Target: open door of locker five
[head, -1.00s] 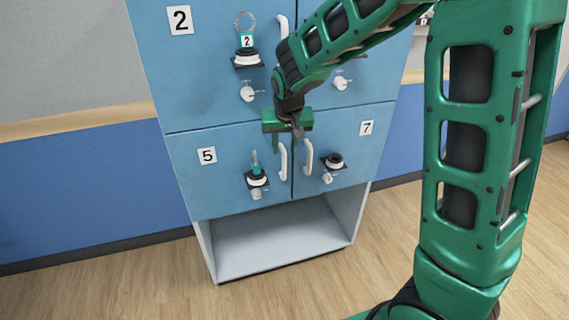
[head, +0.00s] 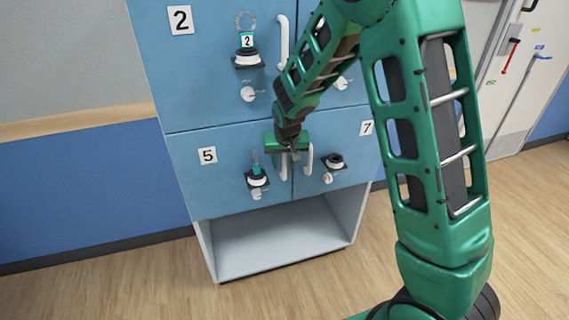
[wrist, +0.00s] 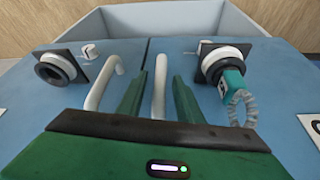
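Locker five's blue door (head: 215,183), labelled 5, is closed at the lower left of the locker block. Its white vertical handle (head: 283,166) is near the right edge. Its lock (head: 257,180) holds a key with a teal tag (wrist: 232,85). My gripper (head: 289,160) is at the handle and partly covers its top. In the wrist view the gripper (wrist: 159,80) is open, with locker five's handle (wrist: 160,90) between its two green fingers. The handle is apart from both fingers in that picture; contact and depth are unclear.
Locker seven's handle (head: 309,158) is close on the right; it also shows left of the fingers in the wrist view (wrist: 104,84). An empty lock (head: 335,161) is beside it. An open grey compartment (head: 275,250) lies below. Wooden floor (head: 120,285) in front is clear.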

